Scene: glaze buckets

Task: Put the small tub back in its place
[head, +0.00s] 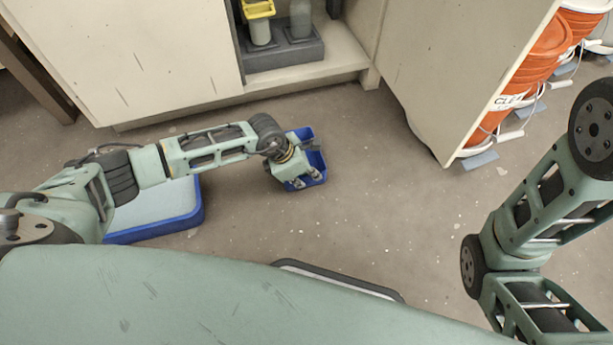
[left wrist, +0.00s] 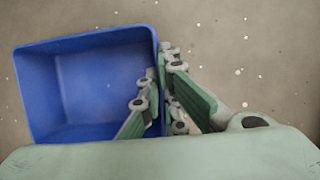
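A small blue tub (head: 308,141) is in the middle of the head view, over the floor in front of the cabinet. I cannot tell whether it rests on the floor or is held just above it. In the left wrist view the empty tub (left wrist: 85,85) fills the left half. My left gripper (head: 306,179) is at the tub, with one finger inside and one outside its right wall in the left wrist view (left wrist: 161,72). The fingers appear closed on that wall. My right arm shows at the right of the head view, but its gripper is outside the picture.
A larger blue-rimmed container (head: 155,229) with a pale top lies under my left arm. An open cabinet bay (head: 300,75) holds a grey block (head: 285,57) and a yellow-topped item (head: 259,12). Orange buckets (head: 540,60) stand at right. A dark-rimmed tray (head: 392,294) lies near my base.

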